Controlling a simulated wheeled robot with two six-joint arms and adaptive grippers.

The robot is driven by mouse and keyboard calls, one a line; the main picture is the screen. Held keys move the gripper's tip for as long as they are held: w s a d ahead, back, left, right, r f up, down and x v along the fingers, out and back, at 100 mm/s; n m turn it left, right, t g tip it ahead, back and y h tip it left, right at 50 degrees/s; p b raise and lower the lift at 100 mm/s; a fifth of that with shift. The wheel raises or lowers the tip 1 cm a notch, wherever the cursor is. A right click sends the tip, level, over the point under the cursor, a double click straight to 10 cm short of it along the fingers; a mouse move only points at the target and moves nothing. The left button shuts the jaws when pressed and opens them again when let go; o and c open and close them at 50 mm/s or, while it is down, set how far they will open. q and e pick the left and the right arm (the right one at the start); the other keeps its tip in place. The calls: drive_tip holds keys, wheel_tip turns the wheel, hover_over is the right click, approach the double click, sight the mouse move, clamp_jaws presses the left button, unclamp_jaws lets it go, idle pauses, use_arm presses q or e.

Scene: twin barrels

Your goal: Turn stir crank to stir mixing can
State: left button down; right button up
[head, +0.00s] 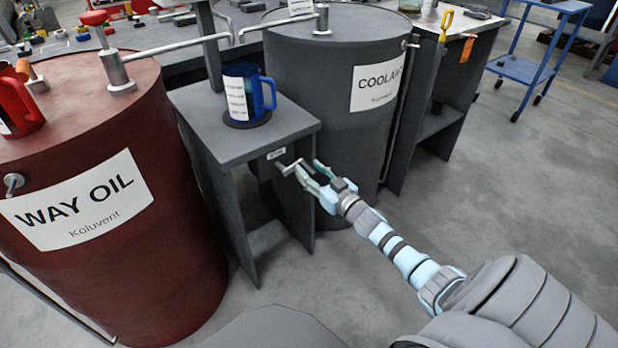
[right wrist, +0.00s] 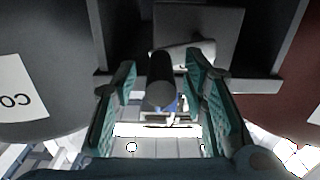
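The mixing can (head: 237,98), a blue mug-like can with a white label, stands upright on a round dark pad on the grey stand (head: 190,131). The stir crank (head: 288,168) sticks out of the stand's front face below a small label. My right gripper (head: 311,175) is at the crank with its fingers apart. In the right wrist view, the crank's dark round handle (right wrist: 160,82) lies between the open teal fingers (right wrist: 160,95), with gaps on both sides. Contact with the handle does not show. My left gripper is out of view.
A red WAY OIL barrel (head: 110,255) stands left of the stand, and a grey COOLANT barrel (head: 325,100) stands right behind it. Metal spouts (head: 178,48) reach over the stand from both barrels. The floor (head: 510,200) at the right is clear.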

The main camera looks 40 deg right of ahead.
drive_tip(key=shift+w, duration=0.6)
clamp_jaws()
drive_tip(key=shift+r, duration=0.15)
